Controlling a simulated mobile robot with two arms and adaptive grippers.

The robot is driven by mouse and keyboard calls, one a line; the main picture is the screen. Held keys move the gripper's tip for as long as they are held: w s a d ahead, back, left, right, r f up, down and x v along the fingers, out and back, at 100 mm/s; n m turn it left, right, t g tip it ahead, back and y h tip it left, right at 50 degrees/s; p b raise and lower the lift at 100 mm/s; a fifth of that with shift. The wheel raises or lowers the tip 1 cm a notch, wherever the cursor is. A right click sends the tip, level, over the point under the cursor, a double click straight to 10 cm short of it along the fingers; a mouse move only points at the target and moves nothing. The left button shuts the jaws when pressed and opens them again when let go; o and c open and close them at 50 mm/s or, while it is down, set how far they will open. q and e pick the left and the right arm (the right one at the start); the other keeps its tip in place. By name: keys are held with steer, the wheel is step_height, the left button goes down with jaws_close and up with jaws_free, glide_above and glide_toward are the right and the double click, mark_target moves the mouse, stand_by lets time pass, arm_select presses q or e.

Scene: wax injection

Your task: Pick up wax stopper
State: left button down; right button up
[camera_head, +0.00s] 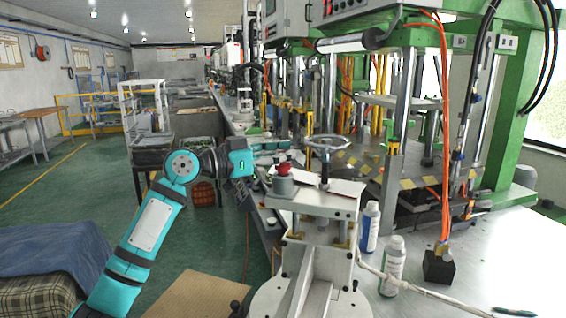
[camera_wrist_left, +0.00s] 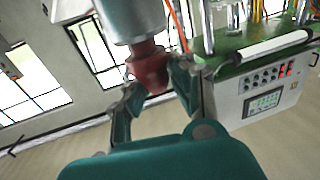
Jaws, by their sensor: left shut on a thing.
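The wax stopper is the red piece (camera_head: 284,169) with a grey cylindrical part (camera_head: 283,186) under it, at the left end of the white press fixture's top plate (camera_head: 318,204). My left gripper (camera_wrist_left: 152,80) comes in from the left in the head view, beside the stopper, its fingers partly hard to make out there. In the left wrist view its two fingers are closed on either side of the red part, with the grey cylinder (camera_wrist_left: 133,18) adjoining it at the top of the picture. Whether the stopper is lifted clear cannot be told. My right gripper is not in view.
A handwheel (camera_head: 326,144) stands on the fixture just right of the stopper. Green presses rise behind.

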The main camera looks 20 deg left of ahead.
arm_select(q)
step_height(320, 180, up, 2)
steer(key=shift+s+d+r+b, duration=0.1)
steer(key=shift+r+b, duration=0.15)
steer(key=shift+b, duration=0.25)
steer(key=s+d+r+b, duration=0.1)
steer(key=s+b, duration=0.4)
steer(key=s, duration=1.1)
steer(key=shift+r, duration=0.15)
steer(key=shift+d, duration=0.15)
steer(key=shift+c, duration=2.1)
jaws_free()
